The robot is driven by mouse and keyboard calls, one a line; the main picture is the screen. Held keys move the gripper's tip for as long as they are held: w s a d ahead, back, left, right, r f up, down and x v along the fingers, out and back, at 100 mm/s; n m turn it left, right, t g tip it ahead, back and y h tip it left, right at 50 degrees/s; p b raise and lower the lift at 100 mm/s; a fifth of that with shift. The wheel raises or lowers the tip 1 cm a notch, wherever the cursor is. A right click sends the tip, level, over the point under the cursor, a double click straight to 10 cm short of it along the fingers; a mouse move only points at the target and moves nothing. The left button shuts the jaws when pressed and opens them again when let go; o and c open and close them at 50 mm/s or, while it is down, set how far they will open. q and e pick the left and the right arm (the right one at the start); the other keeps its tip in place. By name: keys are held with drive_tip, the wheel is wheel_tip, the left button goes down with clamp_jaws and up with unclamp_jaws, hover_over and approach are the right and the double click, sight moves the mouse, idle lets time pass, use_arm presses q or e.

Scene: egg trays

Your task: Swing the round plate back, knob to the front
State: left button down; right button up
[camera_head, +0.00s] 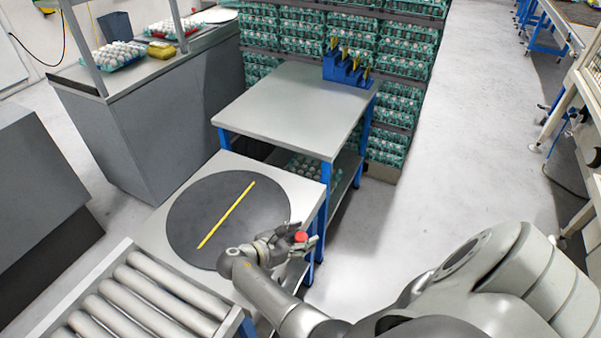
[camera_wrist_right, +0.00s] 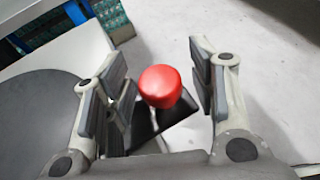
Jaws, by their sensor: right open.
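The round plate (camera_head: 185,215) is a dark grey disc with a yellow stripe running diagonally across it. It lies on a light table. The red knob (camera_head: 300,236) is at the right side of the plate, near the table's right edge; it also shows in the right wrist view (camera_wrist_right: 161,86). My right gripper (camera_head: 296,240) is open around the knob, with one finger on each side. In the right wrist view the open fingers (camera_wrist_right: 160,92) show gaps between them and the knob. My left gripper is in neither view.
A roller conveyor (camera_head: 140,295) stands at the front left of the plate's table. A grey-topped table (camera_head: 285,105) with a blue holder (camera_head: 347,68) stands behind. Stacked green egg trays (camera_head: 390,125) stand further back.

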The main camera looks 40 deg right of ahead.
wheel_tip(320, 180, up, 10)
drive_tip(key=shift+a+f, duration=0.1)
drive_tip(key=shift+f, duration=0.05)
idle(0.3)
idle(0.4)
